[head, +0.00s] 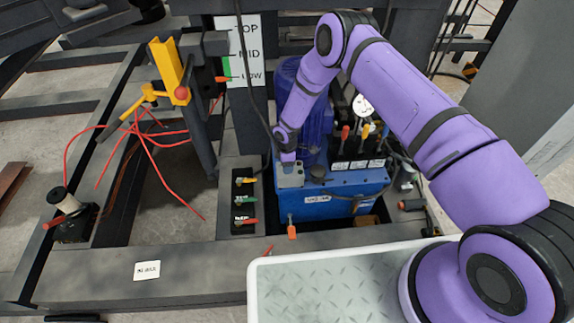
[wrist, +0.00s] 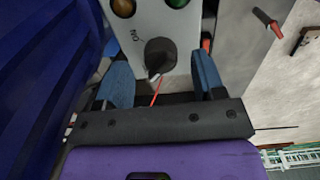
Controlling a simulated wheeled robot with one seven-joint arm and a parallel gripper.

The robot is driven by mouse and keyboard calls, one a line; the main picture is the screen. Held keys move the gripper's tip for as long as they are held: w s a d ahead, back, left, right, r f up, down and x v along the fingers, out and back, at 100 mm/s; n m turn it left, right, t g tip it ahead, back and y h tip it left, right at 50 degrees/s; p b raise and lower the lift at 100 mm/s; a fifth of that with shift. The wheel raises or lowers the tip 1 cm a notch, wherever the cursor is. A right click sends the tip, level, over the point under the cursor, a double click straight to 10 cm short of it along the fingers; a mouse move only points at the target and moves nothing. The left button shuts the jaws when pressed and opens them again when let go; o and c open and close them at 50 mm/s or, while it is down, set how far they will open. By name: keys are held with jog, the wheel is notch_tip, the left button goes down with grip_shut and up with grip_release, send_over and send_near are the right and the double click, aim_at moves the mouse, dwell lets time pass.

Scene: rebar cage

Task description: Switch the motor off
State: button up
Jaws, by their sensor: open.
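The motor (head: 313,120) is the blue ribbed body on the blue power unit (head: 340,190); its ribs fill the left of the wrist view (wrist: 40,75). A grey switch box (head: 291,181) sits beside it, and its panel (wrist: 140,30) shows in the wrist view. The panel has a dark rotary knob (wrist: 160,54) with "ON" lettered beside it, upside down in this view. My gripper (wrist: 163,78) is open, with one blue finger on each side of the knob's near end. I cannot tell whether they touch it. In the head view my gripper (head: 287,152) hides part of the box.
An amber lamp (wrist: 123,7) and a green lamp (wrist: 177,3) are on the panel. Levers with coloured tips (head: 364,131) and a gauge (head: 363,106) stand to the right. A small panel with several coloured handles (head: 244,200) lies left. A dark cable hangs close to my wrist.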

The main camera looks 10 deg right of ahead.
notch_tip(320, 180, up, 9)
jog(key=shift+r, duration=0.15)
dwell(0.7)
